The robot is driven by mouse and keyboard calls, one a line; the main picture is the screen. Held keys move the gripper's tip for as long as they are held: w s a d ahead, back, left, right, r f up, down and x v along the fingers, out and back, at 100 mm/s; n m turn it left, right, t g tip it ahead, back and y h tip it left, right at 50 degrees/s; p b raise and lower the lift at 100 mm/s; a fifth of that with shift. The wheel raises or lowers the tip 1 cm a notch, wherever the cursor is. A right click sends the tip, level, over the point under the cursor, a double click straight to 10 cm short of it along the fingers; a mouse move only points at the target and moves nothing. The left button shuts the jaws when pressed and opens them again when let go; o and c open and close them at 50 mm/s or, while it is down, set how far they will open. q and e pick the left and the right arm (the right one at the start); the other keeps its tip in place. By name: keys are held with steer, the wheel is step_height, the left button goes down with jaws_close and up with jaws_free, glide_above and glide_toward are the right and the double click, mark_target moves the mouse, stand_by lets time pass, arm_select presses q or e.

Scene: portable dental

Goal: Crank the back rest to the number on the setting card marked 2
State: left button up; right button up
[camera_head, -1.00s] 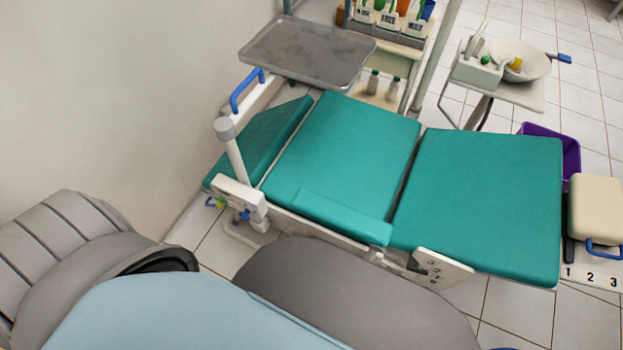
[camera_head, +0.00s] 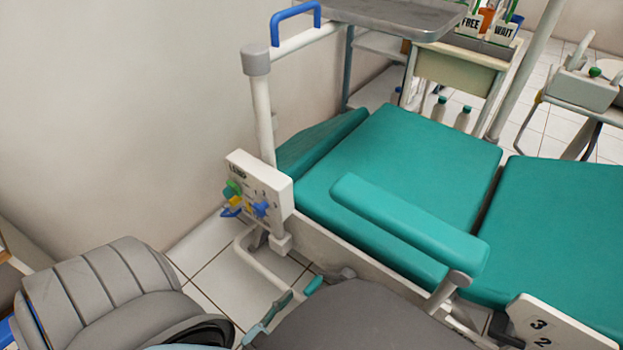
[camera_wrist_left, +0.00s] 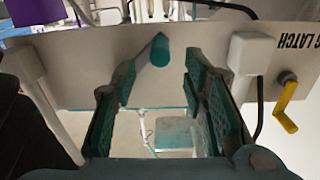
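The dental chair's green back section (camera_head: 410,170) lies nearly flat. A white plate with the numbers 3 and 2 (camera_head: 545,325) is at the lower right. A white panel (camera_head: 262,183) with green, yellow and blue parts stands at the chair's near left side. My left gripper (camera_head: 291,302) is open low in front of the chair. In the left wrist view its fingers (camera_wrist_left: 160,70) are apart, with a teal cylinder (camera_wrist_left: 160,50) showing between them, not gripped. A yellow crank (camera_wrist_left: 288,103) is beside the upside-down word LATCH. The setting cards and my right gripper are not in view.
A metal tray (camera_head: 395,14) with a blue handle (camera_head: 293,18) beside it stands above the chair's far left. A green armrest (camera_head: 405,225) runs along the near side. A cart with FREE and WAIT signs (camera_head: 485,27) stands behind. Tiled floor (camera_head: 225,280) shows at left.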

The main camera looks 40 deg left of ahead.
mark_target(312, 288)
arm_select(q)
steer(key=w, duration=0.6)
steer(key=shift+b, duration=0.35)
steer(key=shift+w, duration=0.55)
jaws_close()
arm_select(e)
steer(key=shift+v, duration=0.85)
